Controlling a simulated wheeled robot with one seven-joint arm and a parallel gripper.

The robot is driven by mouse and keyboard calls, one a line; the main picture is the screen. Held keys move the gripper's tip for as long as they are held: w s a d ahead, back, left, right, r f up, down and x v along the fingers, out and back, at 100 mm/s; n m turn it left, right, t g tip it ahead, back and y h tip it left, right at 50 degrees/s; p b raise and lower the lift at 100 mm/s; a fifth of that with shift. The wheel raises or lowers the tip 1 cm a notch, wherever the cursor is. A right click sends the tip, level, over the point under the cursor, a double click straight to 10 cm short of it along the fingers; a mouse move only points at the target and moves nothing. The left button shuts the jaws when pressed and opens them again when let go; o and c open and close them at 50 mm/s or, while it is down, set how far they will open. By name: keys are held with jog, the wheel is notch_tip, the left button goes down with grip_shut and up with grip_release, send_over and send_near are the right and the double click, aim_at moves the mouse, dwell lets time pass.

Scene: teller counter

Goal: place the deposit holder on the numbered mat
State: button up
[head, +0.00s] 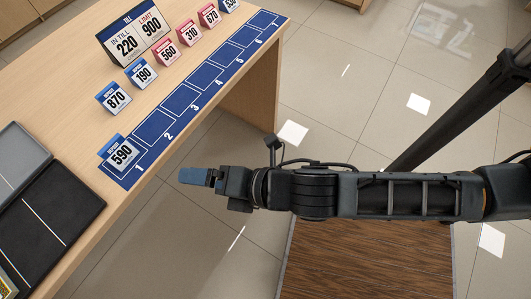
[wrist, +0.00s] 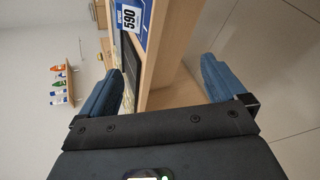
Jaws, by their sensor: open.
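The numbered mat (head: 205,73) is a long blue strip with white-outlined cells along the counter's edge. A blue deposit holder reading 590 (head: 119,153) stands at its near end by cell 1; it also shows in the wrist view (wrist: 130,18). Blue holders reading 870 (head: 114,98) and 190 (head: 141,73) stand on the wood behind the mat. My gripper (head: 195,176) is off the counter's edge, right of the 590 holder. In the wrist view its blue fingers are apart and empty (wrist: 165,85).
Pink holders reading 560 (head: 168,53), 310 (head: 188,33) and 670 (head: 209,15) stand in the row. A sign reading 220 and 900 (head: 134,36) stands behind. A dark tray (head: 55,215) lies at the counter's near left.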

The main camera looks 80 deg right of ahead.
jog(key=s+d+r+m+t, duration=0.2)
jog(key=s+r+m, duration=0.9)
jog(key=s+m, duration=0.4)
jog(key=m, duration=0.5)
jog(key=shift+s+d+r+m, duration=0.2)
jog(key=shift+s+r+m, duration=0.1)
jog(key=shift+s, duration=0.05)
